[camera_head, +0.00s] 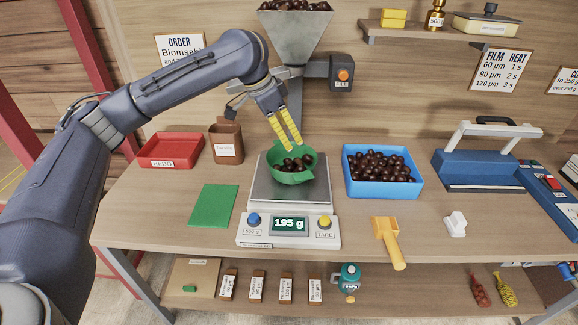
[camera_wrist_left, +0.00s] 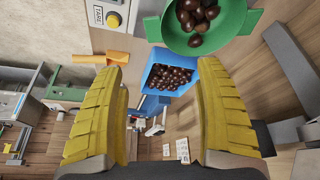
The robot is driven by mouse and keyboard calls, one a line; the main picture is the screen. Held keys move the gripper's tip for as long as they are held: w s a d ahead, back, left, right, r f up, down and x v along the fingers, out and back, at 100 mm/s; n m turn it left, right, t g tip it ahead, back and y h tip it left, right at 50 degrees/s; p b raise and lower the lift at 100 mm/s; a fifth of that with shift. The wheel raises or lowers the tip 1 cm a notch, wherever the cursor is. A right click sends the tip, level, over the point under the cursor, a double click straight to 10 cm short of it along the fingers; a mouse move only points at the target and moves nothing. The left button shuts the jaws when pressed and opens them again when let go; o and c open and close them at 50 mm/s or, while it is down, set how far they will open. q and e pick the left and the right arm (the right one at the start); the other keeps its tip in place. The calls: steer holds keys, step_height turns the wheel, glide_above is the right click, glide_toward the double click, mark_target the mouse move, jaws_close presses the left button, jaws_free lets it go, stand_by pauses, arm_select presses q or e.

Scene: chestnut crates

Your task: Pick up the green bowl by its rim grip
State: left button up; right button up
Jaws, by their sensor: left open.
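The green bowl (camera_head: 290,179) holds several dark chestnuts and sits on the steel plate of the scale (camera_head: 262,190), whose display reads 195 g. In the left wrist view the bowl (camera_wrist_left: 175,40) is at the top, partly cut off, and a flat green tab, the rim grip (camera_wrist_left: 253,21), sticks out on its right side. My left gripper (camera_head: 290,143) has yellow ribbed fingers, spread apart and empty. It points down just above the bowl's far side in the head view. In the left wrist view nothing is between the fingers. My right gripper is not in view.
A steel hopper (camera_head: 296,38) hangs above and behind the scale. A blue crate (camera_head: 383,190) of chestnuts stands right of it. A red tray (camera_head: 170,162), brown holder (camera_head: 227,158) and green mat (camera_head: 213,206) are left. A yellow-orange tool (camera_head: 388,240) and blue sealer (camera_head: 485,177) are right.

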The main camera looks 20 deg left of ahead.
mark_target(305, 173)
arm_select(q)
steer(key=x, duration=1.7)
steer(key=shift+s+f, duration=0.2)
steer(key=shift+f, duration=0.05)
steer(key=shift+r, duration=0.1)
steer(key=c, duration=1.5)
